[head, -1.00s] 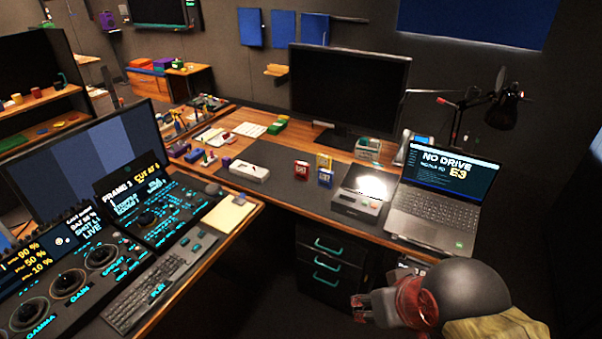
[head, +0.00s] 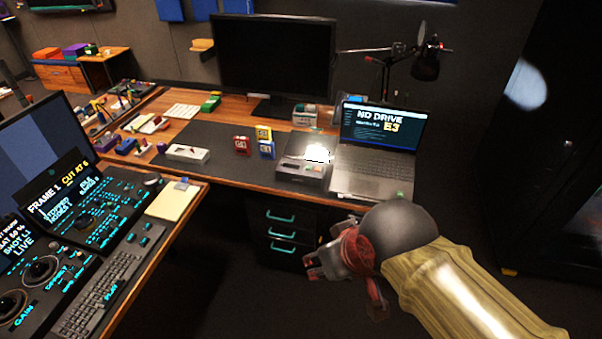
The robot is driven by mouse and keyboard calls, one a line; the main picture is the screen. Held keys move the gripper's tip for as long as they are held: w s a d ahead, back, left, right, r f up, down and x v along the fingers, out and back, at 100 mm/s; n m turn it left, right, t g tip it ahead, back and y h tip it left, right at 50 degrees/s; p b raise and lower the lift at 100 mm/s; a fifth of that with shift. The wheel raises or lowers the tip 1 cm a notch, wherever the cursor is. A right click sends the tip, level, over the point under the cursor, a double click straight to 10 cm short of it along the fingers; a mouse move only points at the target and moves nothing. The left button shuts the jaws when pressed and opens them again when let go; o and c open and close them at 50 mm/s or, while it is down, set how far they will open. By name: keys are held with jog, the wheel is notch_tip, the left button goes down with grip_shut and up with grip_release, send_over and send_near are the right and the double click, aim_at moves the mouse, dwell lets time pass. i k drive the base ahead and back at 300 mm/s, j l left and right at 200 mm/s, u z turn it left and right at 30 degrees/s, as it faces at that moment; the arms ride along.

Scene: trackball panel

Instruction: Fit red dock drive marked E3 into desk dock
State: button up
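A small red drive (head: 242,146) stands upright on the desk's dark mat, left of a yellow drive (head: 263,132) and a blue drive (head: 266,150). Its marking is too small to read surely. A grey box (head: 301,169) that looks like the desk dock sits right of the drives, under bright lamp light; its slot is not clear. The laptop (head: 376,150) beside it reads "NO DRIVE" and "E3". My gripper (head: 316,264) is in front of the desk, below the dock and well apart from the drives. Its fingers point left; their opening is unclear.
A pale box (head: 186,154) lies left on the mat (head: 222,165). A large monitor (head: 275,58) and a lamp (head: 426,62) stand behind. A console (head: 85,215) and notepad (head: 172,202) fill the near-left desk. Drawers (head: 283,235) are under the far desk. Floor at right is open.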

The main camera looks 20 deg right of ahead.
aim_at(288, 171)
jog(key=i+j+u, duration=0.2)
jog(key=i, duration=0.4)
jog(key=i+l+u, duration=0.2)
jog(key=i, duration=0.35)
jog(key=i+u, duration=0.25)
jog(key=i, duration=0.35)
jog(key=i+l+u, duration=0.2)
jog(key=i, duration=0.35)
